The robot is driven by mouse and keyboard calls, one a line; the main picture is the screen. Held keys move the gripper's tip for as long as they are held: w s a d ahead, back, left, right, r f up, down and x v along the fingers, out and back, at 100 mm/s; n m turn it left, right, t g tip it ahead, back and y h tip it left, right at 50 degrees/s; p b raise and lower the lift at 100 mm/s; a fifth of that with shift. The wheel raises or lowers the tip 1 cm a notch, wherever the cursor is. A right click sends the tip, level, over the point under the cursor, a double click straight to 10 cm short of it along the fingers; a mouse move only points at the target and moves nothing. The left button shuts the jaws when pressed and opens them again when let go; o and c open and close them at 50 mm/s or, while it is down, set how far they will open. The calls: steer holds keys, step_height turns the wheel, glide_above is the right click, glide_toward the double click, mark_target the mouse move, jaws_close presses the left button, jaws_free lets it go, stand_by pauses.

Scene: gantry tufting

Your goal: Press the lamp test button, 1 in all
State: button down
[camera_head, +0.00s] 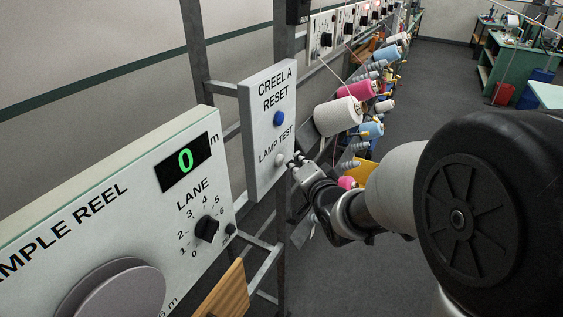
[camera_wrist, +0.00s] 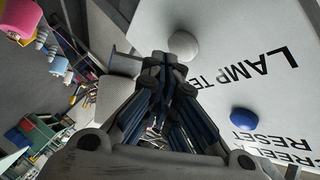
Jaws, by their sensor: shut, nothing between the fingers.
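The lamp test button (camera_head: 280,159) is a round white button on the lower part of a light grey panel (camera_head: 262,185), under the printed words LAMP TEST. It also shows in the wrist view (camera_wrist: 183,45), just beyond my fingertips. My gripper (camera_head: 293,160) is shut and empty, close to the button on its right. In the wrist view my fingertips (camera_wrist: 165,60) lie just below the button in the picture. I cannot tell whether they touch it.
A blue button (camera_head: 279,118) marked CREEL A RESET sits higher on the same panel. A sample reel panel (camera_head: 150,160) with a 0 display and a lane knob (camera_head: 207,228) stands at left. Yarn cones (camera_head: 338,116) on the creel stand close behind my gripper.

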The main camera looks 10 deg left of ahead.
steer(key=shift+s+d, duration=0.1)
steer(key=shift+d, duration=0.15)
steer(key=shift+s+d, duration=0.3)
steer(key=shift+d, duration=0.5)
steer(key=shift+s+d, duration=0.25)
steer(key=shift+d, duration=0.5)
steer(key=shift+s+d, duration=0.3)
steer(key=shift+d, duration=0.5)
steer(key=s+d+n+g+h+b, duration=0.25)
steer(key=s+d+h, duration=0.35)
steer(key=s+d, duration=0.6)
steer(key=s+d+f+n+g, duration=0.1)
steer(key=s+f+n+g, duration=0.1)
steer(key=s, duration=0.8)
steer(key=s+d+f+n+g+b, duration=0.1)
steer(key=s+g, duration=0.3)
steer(key=s, duration=0.7)
steer(key=shift+d+f+n+h+b, duration=0.3)
steer(key=shift+f+n+h, duration=0.15)
steer(key=shift+f, duration=0.1)
